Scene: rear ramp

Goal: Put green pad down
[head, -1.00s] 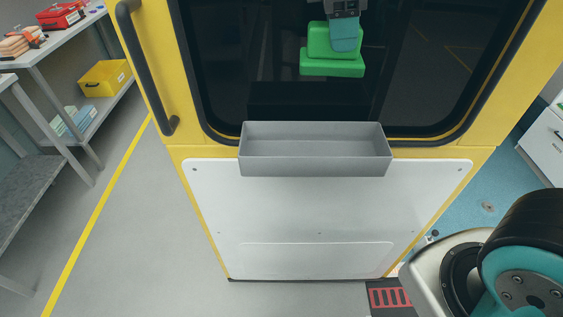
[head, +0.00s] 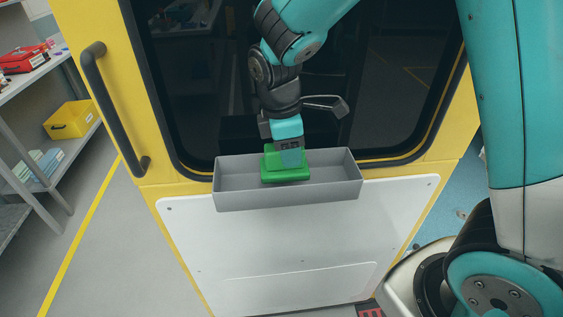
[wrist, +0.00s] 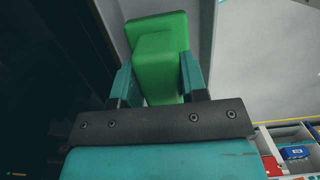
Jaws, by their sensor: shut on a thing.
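The green pad (head: 287,174) is a wide green block with a narrower raised grip on top. My gripper (head: 291,157) is shut on that raised grip from above. In the head view the pad is inside the grey open tray (head: 288,199) on the yellow door, near the tray's middle. I cannot tell whether its underside touches the tray floor. In the wrist view the pad (wrist: 160,30) sits between the two teal fingers, with the grip squeezed between them.
The tray is empty to both sides of the pad. A dark window (head: 210,90) stands behind it, with a black handle (head: 115,110) at left. Shelves at far left hold a yellow bin (head: 73,119) and a red box (head: 25,59).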

